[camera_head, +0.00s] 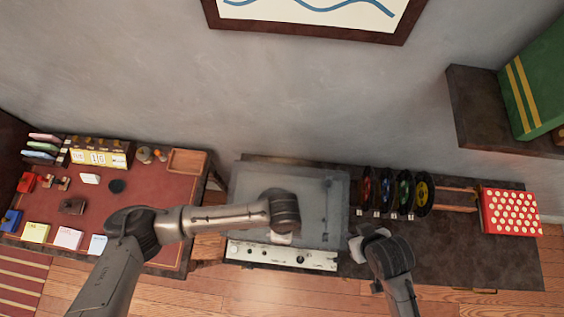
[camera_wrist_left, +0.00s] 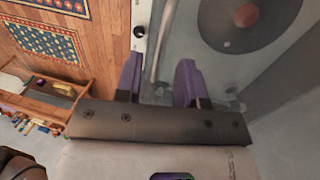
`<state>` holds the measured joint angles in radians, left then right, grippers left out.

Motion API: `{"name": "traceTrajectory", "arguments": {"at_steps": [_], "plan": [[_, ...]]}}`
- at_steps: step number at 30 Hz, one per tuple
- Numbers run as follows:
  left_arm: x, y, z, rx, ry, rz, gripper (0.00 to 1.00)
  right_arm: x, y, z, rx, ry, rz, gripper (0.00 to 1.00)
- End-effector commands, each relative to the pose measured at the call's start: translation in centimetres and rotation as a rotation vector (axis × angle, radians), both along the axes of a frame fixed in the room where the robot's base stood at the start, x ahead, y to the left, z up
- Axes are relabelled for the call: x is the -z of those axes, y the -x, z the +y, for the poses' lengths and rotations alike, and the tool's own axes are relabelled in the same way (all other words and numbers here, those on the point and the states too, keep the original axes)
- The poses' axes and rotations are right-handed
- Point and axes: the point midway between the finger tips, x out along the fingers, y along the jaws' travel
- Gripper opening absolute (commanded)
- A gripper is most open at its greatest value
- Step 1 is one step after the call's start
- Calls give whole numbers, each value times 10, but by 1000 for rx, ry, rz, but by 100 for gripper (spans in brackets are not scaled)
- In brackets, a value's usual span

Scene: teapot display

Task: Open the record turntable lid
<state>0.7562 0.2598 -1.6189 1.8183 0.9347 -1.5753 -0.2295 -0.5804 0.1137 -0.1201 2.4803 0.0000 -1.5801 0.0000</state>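The record turntable (camera_head: 283,256) stands on the dark cabinet, with its pale control panel facing the front. Its translucent grey lid (camera_head: 250,190) appears to lie down over the deck. My left gripper (camera_head: 282,240) is over the lid's front edge and hides part of it. In the left wrist view my left gripper (camera_wrist_left: 158,75) has its two fingers apart, on either side of the lid's front edge; contact cannot be told. A dark record with a red-orange centre (camera_wrist_left: 247,15) shows beneath the lid (camera_wrist_left: 205,62). My right gripper (camera_head: 356,243) is just right of the turntable; its fingers are unclear.
Several coloured records (camera_head: 384,192) stand in a rack right of the turntable. A red box with white dots (camera_head: 510,212) is farther right. A red-topped desk (camera_head: 125,205) with small items is at left. The cabinet top (camera_head: 470,250) is clear at front right.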

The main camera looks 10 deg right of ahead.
Motion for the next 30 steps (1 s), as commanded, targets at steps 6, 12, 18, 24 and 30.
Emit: {"name": "traceTrajectory", "arguments": {"at_steps": [6, 12, 18, 24, 30], "plan": [[17, 3, 1, -1, 0, 0, 36, 0, 0, 0, -2, 2, 0, 43], [22, 4, 1, 0, 1, -1, 36, 0, 0, -2, -6, 8, 1, 43], [22, 4, 1, 0, 1, -1, 36, 0, 0, -3, -8, 11, 0, 43], [22, 4, 1, 0, 1, 0, 19, 0, 0, -3, -7, 11, 0, 43], [21, 4, 1, 0, 1, 0, 0, 0, 0, -2, -4, 7, 0, 43]]}}
